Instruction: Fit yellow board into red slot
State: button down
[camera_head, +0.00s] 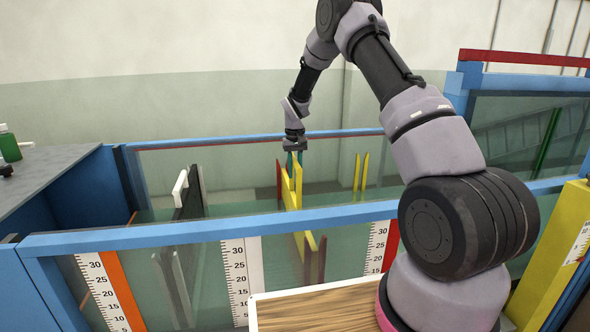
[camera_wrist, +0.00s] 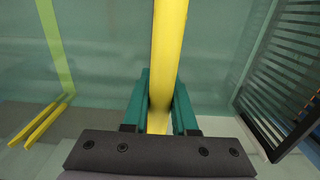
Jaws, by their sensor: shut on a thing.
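My gripper (camera_head: 294,157) has teal fingers and is shut on the top edge of the yellow board (camera_head: 298,188), over the flume. In the wrist view the fingers (camera_wrist: 160,105) clasp the yellow board (camera_wrist: 167,45) from both sides. The board hangs on edge and runs across the flume, its lower part seen through the front glass. A red upright (camera_head: 279,182) of the slot stands close beside the board's left side at the far wall. A brownish-red upright (camera_head: 321,258) shows near the front glass. I cannot tell whether the board's edges sit between the slot uprights.
A pair of yellow uprights (camera_head: 361,172) stands to the right at the far wall; it also shows in the wrist view (camera_wrist: 42,124). A black panel with a white handle (camera_head: 187,193) stands to the left. Blue rails (camera_head: 210,232) edge the flume. A dark grille (camera_wrist: 275,85) lies right in the wrist view.

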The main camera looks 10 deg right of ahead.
aim_at(295, 199)
jog(key=shift+f, duration=1.35)
jog(key=shift+f, duration=3.2)
jog(key=c, duration=0.6)
grip_release()
jog(key=shift+c, duration=0.2)
jog(key=shift+f, duration=0.1)
